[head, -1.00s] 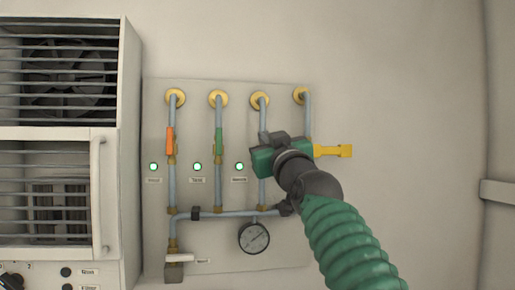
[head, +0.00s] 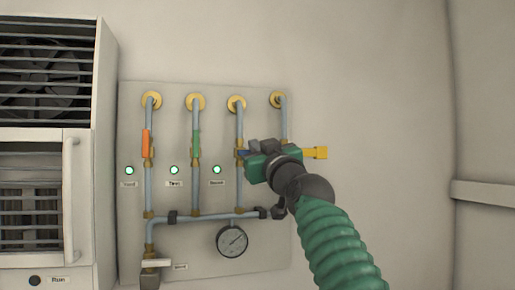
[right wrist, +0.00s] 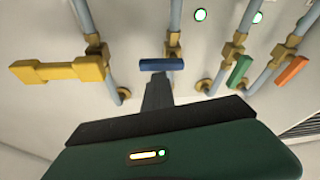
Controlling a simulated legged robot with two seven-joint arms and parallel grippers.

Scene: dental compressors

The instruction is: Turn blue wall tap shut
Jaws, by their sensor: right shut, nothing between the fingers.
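The blue tap handle (head: 242,152) is on the third pipe from the left on the wall panel. In the right wrist view the blue handle (right wrist: 161,64) lies crosswise to its pipe. My right gripper (head: 251,145) is in front of the panel, just right of the blue handle, and partly covers it in the head view. In the right wrist view the shut, empty fingers (right wrist: 157,84) point at the middle of the blue bar, at or very near its edge. I cannot tell whether they touch. My left gripper is not in view.
The orange handle (head: 146,143) and green handle (head: 196,144) lie along their pipes. The yellow handle (head: 314,153) sticks out crosswise to the right. A pressure gauge (head: 232,239) hangs below. A slatted cabinet (head: 107,150) stands left. The wall to the right is bare.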

